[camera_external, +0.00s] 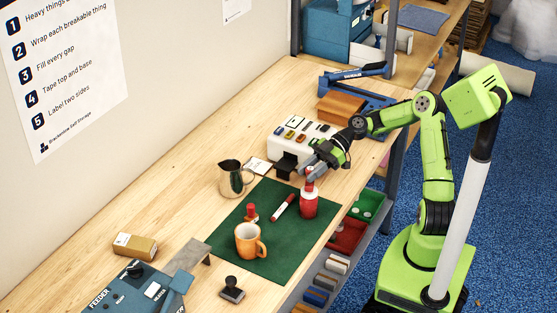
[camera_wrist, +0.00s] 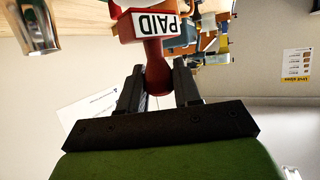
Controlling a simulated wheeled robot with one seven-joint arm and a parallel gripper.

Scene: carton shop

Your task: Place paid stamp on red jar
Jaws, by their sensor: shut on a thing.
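The red jar (camera_external: 309,205) stands upright near the right edge of the green mat. My gripper (camera_external: 311,168) is directly above it, shut on the handle of the red paid stamp. In the wrist view, the stamp (camera_wrist: 124,27) hangs between the fingertips (camera_wrist: 158,78), its white PAID label facing the camera. The wrist picture is upside down, so the stamp's base is below its handle. The jar does not show clearly in the wrist view. In the outside view the stamp and jar top nearly merge, and I cannot tell whether they touch.
The green mat (camera_external: 285,252) also holds a red-and-white marker (camera_external: 283,207), an orange mug (camera_external: 247,241) and a small red-topped item (camera_external: 251,213) behind it. A metal pitcher (camera_external: 231,176) stands at the mat's left edge. A dark stamp (camera_external: 232,291) sits in front.

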